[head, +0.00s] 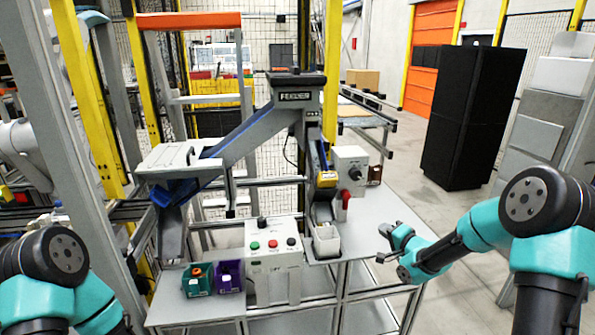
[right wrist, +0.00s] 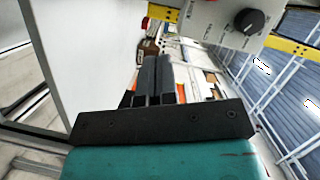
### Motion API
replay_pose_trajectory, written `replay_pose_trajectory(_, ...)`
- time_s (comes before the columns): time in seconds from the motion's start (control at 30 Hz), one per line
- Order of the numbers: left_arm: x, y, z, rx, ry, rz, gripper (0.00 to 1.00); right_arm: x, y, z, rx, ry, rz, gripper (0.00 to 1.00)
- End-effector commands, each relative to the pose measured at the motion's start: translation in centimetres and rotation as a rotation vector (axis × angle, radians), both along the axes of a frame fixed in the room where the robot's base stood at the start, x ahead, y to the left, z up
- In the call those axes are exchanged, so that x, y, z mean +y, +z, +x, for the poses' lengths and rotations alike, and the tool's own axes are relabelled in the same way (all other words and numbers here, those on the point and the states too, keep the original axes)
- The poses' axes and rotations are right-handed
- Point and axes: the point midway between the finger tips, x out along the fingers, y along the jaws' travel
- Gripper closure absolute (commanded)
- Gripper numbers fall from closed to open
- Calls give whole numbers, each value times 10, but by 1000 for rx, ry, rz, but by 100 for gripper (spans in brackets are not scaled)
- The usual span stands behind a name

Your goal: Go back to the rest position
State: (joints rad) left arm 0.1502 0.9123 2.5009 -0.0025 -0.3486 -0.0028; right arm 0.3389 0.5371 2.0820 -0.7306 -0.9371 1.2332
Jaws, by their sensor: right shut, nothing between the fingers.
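My right arm comes in from the right, and its right gripper (head: 384,244) is over the right part of the grey table (head: 385,208), apart from the things on it. In the right wrist view the two dark fingers of this gripper (right wrist: 158,78) lie side by side, shut and empty. Of my left arm only teal and dark links show at the lower left edge; its gripper is out of view.
A control box with a black knob (head: 350,168) and a red-handled part (head: 344,199) stand left of the right gripper. A white bin (head: 327,243) sits below a chute. A button box (head: 273,262), a green bin (head: 197,282) and a purple bin (head: 229,277) stand front left.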

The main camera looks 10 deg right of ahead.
Motion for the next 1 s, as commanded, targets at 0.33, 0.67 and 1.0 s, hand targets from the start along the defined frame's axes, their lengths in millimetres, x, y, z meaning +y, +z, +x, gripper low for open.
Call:
replay_pose_trajectory(0.33,0,0,0,0,0,0,57,50,-114,-39,248,42,-184,100)
replay_pose_trajectory(0.67,0,0,0,0,0,0,57,119,-240,-145,595,265,-443,100)
replay_pose_trajectory(1.0,0,0,0,0,0,0,57,176,-309,-296,898,669,-642,100)
